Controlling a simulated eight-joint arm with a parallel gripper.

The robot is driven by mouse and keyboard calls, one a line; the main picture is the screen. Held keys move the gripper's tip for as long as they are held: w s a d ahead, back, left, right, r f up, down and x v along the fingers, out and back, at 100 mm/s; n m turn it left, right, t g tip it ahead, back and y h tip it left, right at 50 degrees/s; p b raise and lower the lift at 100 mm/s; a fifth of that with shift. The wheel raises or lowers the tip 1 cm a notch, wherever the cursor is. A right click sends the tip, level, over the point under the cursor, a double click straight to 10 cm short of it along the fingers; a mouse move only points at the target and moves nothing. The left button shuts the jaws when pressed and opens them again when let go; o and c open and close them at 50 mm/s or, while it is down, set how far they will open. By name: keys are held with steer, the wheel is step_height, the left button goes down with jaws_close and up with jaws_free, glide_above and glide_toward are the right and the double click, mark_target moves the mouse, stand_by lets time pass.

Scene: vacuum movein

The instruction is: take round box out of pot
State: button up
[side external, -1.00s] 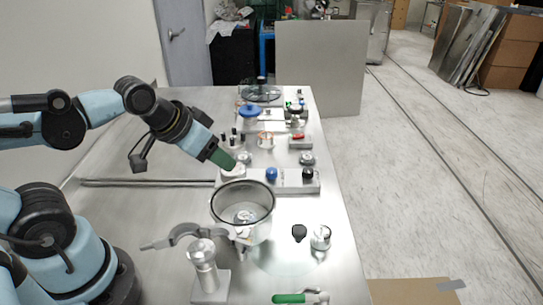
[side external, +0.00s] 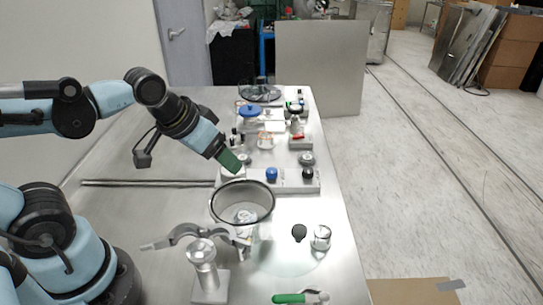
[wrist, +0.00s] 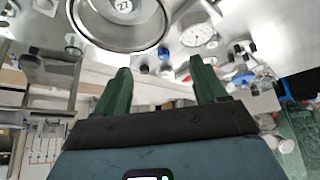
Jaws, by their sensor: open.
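The pot (side external: 230,228) is a clear vessel with a dark rim, standing on the metal table. It also shows at the top of the wrist view as a wide metallic ring (wrist: 85,38). The round box (side external: 245,216) is small and pale and lies inside the pot. My gripper (side external: 232,163) has green fingers and is above and behind the pot rim. Its fingers (wrist: 161,82) are spread apart with nothing between them.
A metal stand with a curved clamp arm (side external: 203,262) is at the pot's front left. A block with knobs (side external: 290,182) is behind the pot. A black knob (side external: 299,233) and small jar (side external: 320,238) are right. A green-handled tool (side external: 297,298) lies in front.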

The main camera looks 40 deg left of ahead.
steer(key=w+d+n+g, duration=0.2)
steer(key=d+g, duration=0.2)
steer(key=n+g, duration=0.1)
steer(key=g, duration=0.1)
glide_above(244, 215)
step_height(244, 215, down, 7)
steer(key=shift+w+f, duration=0.1)
steer(key=shift+w, duration=0.05)
steer(key=shift+s+f, duration=0.2)
steer(key=shift+f, duration=2.55)
steer(key=c, duration=0.8)
steer(key=shift+r, duration=0.2)
